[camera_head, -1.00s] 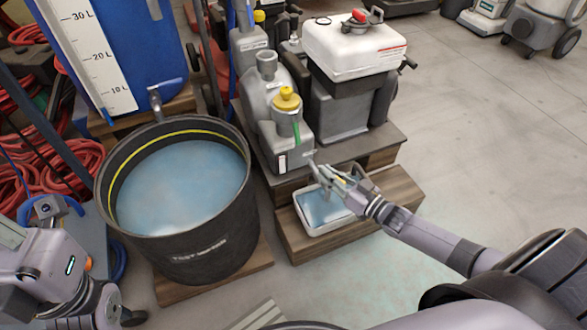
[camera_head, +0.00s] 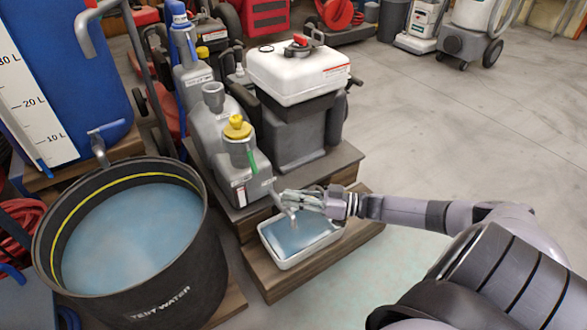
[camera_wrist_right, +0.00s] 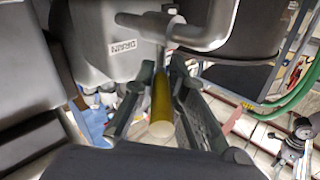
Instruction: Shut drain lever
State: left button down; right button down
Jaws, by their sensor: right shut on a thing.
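The drain lever (camera_wrist_right: 161,108) is a yellow handle with a pale rounded end, hanging below a grey metal drain pipe (camera_wrist_right: 185,33) in the right wrist view. My right gripper (camera_head: 301,200) is shut on the lever, with one dark finger on either side of it. In the head view the gripper hides the lever, beside the lower front of the grey tank (camera_head: 228,140). A grey spout end shows just under the fingers, above the white tray (camera_head: 290,264), which holds bluish water. My left gripper is not in view.
The tray stands on a low wooden step (camera_head: 345,245). A black tub of test water (camera_head: 165,275) stands at left. A white-topped grey unit (camera_head: 298,70) stands behind my gripper.

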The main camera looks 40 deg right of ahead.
jog(key=shift+s+a+f, duration=0.1)
jog(key=shift+f, duration=0.05)
jog(key=c, duration=1.8)
grip_release()
jog(key=shift+o, duration=1)
jog(key=v, duration=1.2)
